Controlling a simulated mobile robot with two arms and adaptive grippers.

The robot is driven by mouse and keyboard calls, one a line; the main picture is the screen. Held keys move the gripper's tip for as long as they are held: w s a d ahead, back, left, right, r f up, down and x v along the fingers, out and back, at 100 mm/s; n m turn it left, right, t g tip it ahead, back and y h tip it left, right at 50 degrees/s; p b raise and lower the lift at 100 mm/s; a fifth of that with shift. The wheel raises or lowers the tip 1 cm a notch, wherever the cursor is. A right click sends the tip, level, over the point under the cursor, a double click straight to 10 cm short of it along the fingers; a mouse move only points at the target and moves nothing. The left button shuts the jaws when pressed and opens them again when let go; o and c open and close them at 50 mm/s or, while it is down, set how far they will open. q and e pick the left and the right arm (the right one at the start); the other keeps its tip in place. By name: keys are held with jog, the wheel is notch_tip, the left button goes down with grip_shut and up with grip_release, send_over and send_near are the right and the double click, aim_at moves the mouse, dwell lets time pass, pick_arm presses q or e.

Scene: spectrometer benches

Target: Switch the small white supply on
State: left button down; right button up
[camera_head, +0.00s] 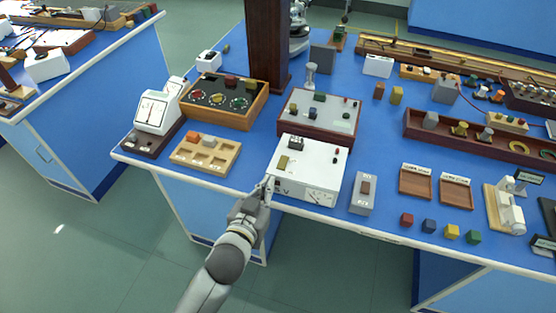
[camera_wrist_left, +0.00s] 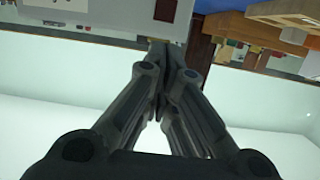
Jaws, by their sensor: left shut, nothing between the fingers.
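The small white supply (camera_head: 316,158) is a white box at the front edge of the blue bench. Its top carries a dark block, an olive block and small red and dark knobs. Its front face has a meter (camera_head: 320,196) at the right. My left gripper (camera_head: 267,183) is at the front left corner of the supply, with its fingers shut and empty. I cannot tell whether it touches the box. In the left wrist view the closed fingertips (camera_wrist_left: 166,50) are by a pale panel, apparently the supply. The switch and its position cannot be made out. My right gripper is not in view.
A wooden tray (camera_head: 231,149) lies left of the supply, a grey box (camera_head: 356,208) with a brown part to its right. A grey-topped instrument (camera_head: 292,107) stands behind. Small coloured blocks (camera_head: 429,226) line the front right edge. The floor before the bench is clear.

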pick_arm(q)
notch_tip(320, 180, up, 6)
jog(key=t, duration=0.1)
jog(key=shift+s+d+r, duration=0.25)
jog(key=shift+s+d, duration=0.05)
jog(key=shift+s, duration=0.15)
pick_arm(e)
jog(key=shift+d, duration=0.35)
pick_arm(q)
jog(key=p, duration=0.2)
send_over(282, 165)
jog(key=shift+s+a+f, duration=0.1)
jog(key=shift+s+f, duration=0.25)
jog(key=shift+f, duration=0.1)
jog(key=f, duration=0.2)
jog(key=shift+w+f, duration=0.2)
jog(key=shift+f, duration=0.15)
jog(key=shift+w+f+b, duration=0.1)
jog(key=shift+f+b, duration=0.2)
jog(key=shift+f, duration=0.45)
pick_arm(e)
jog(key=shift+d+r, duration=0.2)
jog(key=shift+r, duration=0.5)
